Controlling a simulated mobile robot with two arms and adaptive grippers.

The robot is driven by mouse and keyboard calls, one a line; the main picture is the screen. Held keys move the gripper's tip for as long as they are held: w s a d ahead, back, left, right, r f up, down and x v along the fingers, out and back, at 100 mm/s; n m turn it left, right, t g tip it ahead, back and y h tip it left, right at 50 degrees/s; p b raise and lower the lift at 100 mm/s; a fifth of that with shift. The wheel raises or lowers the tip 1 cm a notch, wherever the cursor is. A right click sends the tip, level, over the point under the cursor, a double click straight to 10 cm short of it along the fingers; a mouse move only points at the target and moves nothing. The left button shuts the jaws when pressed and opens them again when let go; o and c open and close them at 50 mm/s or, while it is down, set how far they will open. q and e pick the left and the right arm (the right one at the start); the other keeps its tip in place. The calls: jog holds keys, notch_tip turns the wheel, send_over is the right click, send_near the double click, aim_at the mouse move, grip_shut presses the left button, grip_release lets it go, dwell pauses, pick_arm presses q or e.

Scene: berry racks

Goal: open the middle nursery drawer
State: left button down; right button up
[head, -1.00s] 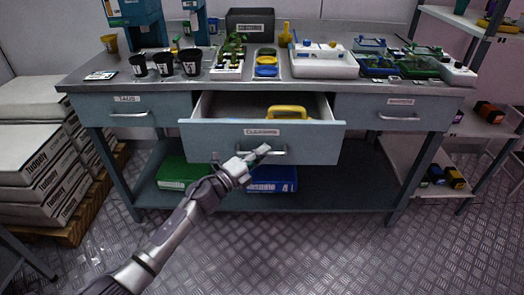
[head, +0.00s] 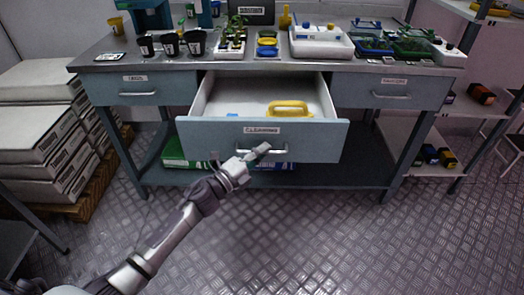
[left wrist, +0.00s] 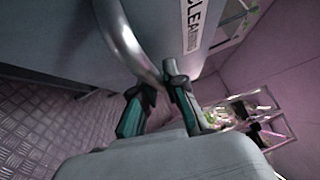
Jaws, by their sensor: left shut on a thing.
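The middle drawer (head: 210,140) of the blue-grey bench is pulled well out, and its front carries a label that reads like CLEANING. A yellow handled item (head: 290,108) and a small blue thing (head: 232,115) lie inside on the white floor. My left gripper (head: 258,152) is shut on the bar handle (head: 278,151) of this drawer. In the left wrist view, the two fingers (left wrist: 160,95) close around the curved metal handle (left wrist: 128,40), under the drawer front. My right gripper is not in view.
Closed drawers flank it at left (head: 140,88) and right (head: 390,92). Pots, trays and bottles stand on the benchtop (head: 110,65). Stacked white boxes (head: 35,135) are at left, and a shelf rack is at right. The metal floor (head: 300,230) in front is clear.

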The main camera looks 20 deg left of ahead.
pick_arm(q)
jog(key=c, duration=1.2)
grip_release()
jog(key=shift+a, duration=0.1)
jog(key=v, duration=1.2)
jog(key=shift+f, duration=0.2)
